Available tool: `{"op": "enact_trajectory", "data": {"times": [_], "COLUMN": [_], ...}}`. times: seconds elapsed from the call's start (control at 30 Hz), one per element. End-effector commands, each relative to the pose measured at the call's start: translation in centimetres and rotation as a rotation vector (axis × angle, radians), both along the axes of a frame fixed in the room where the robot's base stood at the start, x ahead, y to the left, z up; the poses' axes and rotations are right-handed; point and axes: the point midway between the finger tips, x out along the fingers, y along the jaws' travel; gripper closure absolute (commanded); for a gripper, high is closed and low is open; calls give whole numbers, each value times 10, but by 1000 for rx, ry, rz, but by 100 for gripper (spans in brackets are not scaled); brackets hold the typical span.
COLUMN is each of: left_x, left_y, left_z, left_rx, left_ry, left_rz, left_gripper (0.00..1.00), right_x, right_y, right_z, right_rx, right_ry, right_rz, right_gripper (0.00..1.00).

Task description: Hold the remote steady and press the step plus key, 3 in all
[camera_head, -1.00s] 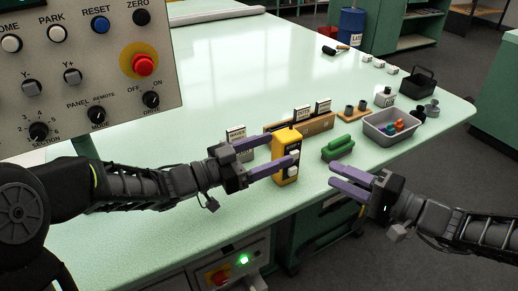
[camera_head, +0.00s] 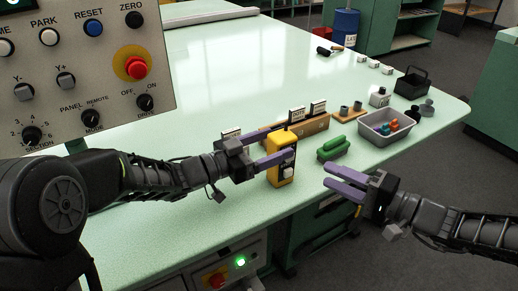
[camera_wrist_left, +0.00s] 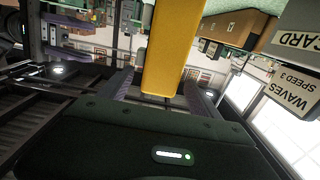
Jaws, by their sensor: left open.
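The yellow remote (camera_head: 273,174) stands upright near the table's front edge, with a dark panel and a pale key (camera_head: 288,170) on its face. My left gripper (camera_head: 281,144) is open around the remote, one finger crossing in front of its face and covering part of the keys. In the left wrist view the yellow remote (camera_wrist_left: 172,50) lies between the two fingers. My right gripper (camera_head: 326,176) is to the right of the remote, apart from it, with its two fingers spread and nothing between them. Key labels are too small to read.
A green object (camera_head: 333,147) lies right of the remote. A grey tray (camera_head: 366,131) with coloured pieces stands further right. A wooden card holder (camera_head: 313,126) is behind the remote. A control panel (camera_head: 60,110) fills the upper left. The table's middle is clear.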

Motion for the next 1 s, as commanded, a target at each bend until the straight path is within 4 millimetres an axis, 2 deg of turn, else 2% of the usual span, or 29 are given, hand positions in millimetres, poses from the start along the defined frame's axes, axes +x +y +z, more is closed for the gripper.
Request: {"op": "enact_trajectory", "data": {"times": [0.2, 0.57, 1.0], "left_x": [15, 18, 18], "left_y": [-21, -25, -25], "left_z": [0, 0, 0], "left_rx": [0, 0, -1], "left_ry": [0, -1, -1], "left_rz": [-1, 0, 0], "left_gripper": [27, 27, 63], "right_x": [0, 0, 0], "right_y": [0, 0, 0], "right_z": [0, 0, 0], "right_rx": [0, 0, 0], "right_ry": [0, 0, 0], "right_rz": [0, 0, 0], "right_gripper": [64, 64, 64]}}
